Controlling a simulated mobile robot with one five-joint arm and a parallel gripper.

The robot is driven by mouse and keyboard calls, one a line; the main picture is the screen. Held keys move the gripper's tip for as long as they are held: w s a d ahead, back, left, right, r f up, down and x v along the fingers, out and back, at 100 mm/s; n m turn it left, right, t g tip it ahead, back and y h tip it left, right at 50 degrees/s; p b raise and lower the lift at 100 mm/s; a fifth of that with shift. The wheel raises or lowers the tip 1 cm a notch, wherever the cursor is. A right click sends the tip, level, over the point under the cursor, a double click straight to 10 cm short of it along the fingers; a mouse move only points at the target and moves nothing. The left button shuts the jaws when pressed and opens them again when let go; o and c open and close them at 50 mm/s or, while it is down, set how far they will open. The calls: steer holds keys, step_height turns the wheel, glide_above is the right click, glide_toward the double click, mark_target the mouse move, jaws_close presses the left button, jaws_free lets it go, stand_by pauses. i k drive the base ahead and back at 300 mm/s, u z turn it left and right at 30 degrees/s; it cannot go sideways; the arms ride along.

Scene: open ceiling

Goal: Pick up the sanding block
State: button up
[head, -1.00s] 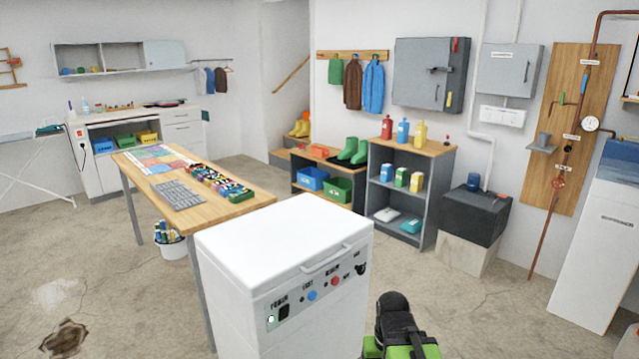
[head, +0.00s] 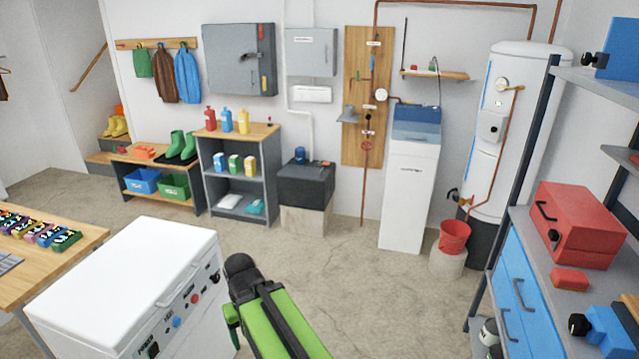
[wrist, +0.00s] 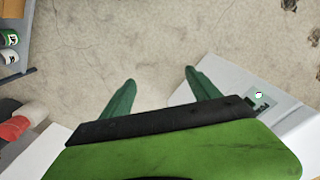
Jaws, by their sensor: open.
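A small red block (head: 570,280) lies on the grey top of the blue drawer bench (head: 515,285) at the right of the head view, in front of a red toolbox (head: 578,225). It may be the sanding block, but I cannot tell for sure. My gripper (wrist: 160,78) shows in the wrist view with its two green fingers apart and nothing between them, above bare floor. In the head view my green arm is at the bottom centre, well left of the red block.
A white chest (head: 130,285) stands close at the left, beside my arm. A blue tool (head: 608,325) lies on the bench near the red block. A red bucket (head: 454,237) and a white tank (head: 497,130) stand behind. The concrete floor (head: 370,290) between is clear.

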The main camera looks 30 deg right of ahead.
mark_target(572, 281)
steer(key=z, duration=2.55)
steer(key=k, duration=0.65)
steer(key=i, duration=0.65)
steer(key=z, duration=0.05)
